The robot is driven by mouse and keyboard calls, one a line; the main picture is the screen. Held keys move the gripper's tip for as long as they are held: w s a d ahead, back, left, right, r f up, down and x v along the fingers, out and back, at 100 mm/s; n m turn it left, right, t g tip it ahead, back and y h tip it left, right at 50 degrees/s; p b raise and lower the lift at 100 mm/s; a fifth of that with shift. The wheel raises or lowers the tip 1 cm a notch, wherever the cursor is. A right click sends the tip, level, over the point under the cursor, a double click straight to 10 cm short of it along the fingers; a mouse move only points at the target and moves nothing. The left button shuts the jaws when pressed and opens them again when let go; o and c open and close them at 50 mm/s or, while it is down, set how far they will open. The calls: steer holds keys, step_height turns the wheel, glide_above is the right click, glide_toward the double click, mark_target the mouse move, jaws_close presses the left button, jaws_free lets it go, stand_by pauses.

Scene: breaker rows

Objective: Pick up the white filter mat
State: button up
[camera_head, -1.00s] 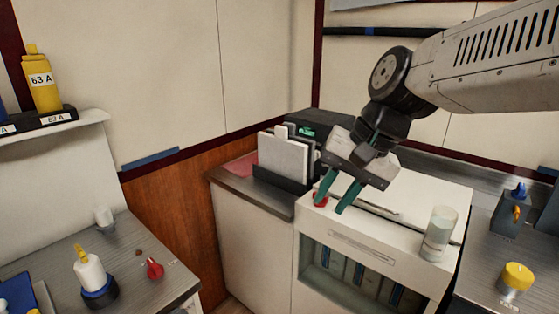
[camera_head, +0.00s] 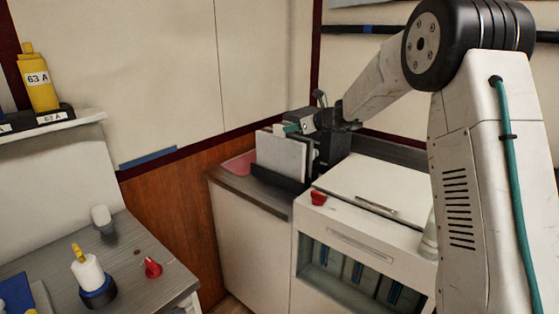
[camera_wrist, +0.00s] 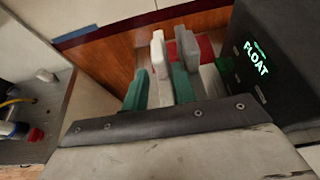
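The white filter mat (camera_head: 281,155) stands upright in a dark holder (camera_head: 279,178) on the counter, seen in the head view as a pale flat panel. My gripper (camera_head: 296,127) is at its top edge, partly hidden by my own arm. In the wrist view, the green fingers of my gripper (camera_wrist: 160,88) stand apart, one on each side of the mat's white upper part (camera_wrist: 158,55). I cannot tell whether they press on it or leave a small gap. A grey upright piece (camera_wrist: 187,48) stands close beside it, by the right finger.
A dark box with a lit "FLOAT" display (camera_wrist: 255,62) stands close on the right in the wrist view. A red surface (camera_head: 240,164) lies behind the holder. A white cabinet (camera_head: 350,241) with a red knob (camera_head: 318,198) stands right of the counter.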

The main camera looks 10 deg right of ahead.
mark_target(279, 137)
steer(key=x, duration=0.6)
steer(key=shift+w+a+r, duration=0.1)
steer(key=shift+w+a, duration=0.15)
steer(key=shift+w, duration=0.05)
jaws_close()
